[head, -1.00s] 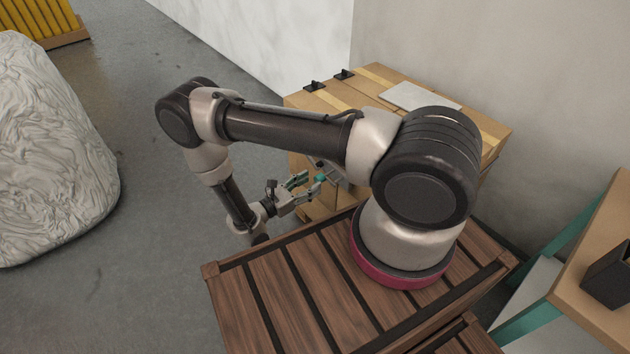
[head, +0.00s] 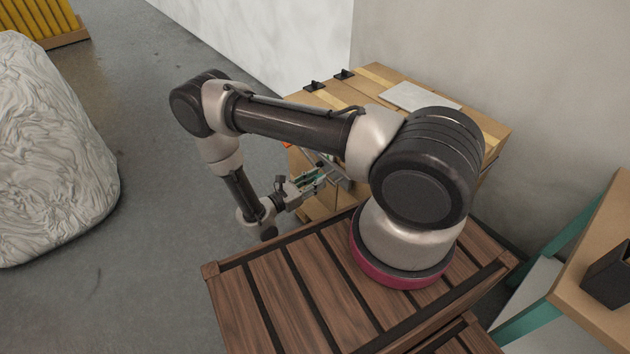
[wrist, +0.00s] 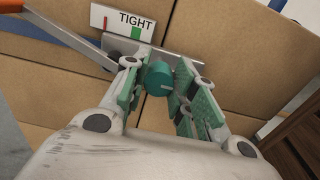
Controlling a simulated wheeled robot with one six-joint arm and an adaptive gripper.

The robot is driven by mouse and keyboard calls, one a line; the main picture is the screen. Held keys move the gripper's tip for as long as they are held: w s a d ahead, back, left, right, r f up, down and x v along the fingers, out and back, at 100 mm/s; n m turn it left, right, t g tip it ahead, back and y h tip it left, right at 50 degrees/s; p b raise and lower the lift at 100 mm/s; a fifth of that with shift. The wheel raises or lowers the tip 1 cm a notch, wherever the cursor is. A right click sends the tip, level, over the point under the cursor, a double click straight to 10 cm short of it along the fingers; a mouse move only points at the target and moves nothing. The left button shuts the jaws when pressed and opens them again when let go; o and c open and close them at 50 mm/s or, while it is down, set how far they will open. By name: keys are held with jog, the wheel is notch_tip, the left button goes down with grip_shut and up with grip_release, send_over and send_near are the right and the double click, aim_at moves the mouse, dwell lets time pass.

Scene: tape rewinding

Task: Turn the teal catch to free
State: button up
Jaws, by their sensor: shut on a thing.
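The teal catch (wrist: 159,78) is a round knob with a pale line on its face, on a metal plate at the front of a wooden box. My gripper (wrist: 168,90) has its two green-padded fingers on either side of the catch, shut on it, in the wrist view. In the head view my gripper (head: 318,178) is at the box's near side, and the catch is mostly hidden there by the fingers and arm. A white label (wrist: 130,22) above the catch reads TIGHT, with a red mark and a green mark.
A metal bar with an orange end (wrist: 75,38) runs down to the plate at the upper left. The wooden box (head: 300,100) stands against the wall with black fittings on top. My arm reaches over a slatted wooden surface (head: 260,300).

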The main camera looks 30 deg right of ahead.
jog(key=shift+n, duration=0.3)
jog(key=shift+w+a+f+n, duration=0.1)
jog(key=shift+w+f+n, duration=0.05)
jog(key=shift+n, duration=4.2)
jog(key=shift+w+f+n, duration=0.1)
jog(key=shift+n, duration=4.25)
jog(key=o, duration=1)
jog(key=shift+o, duration=0.2)
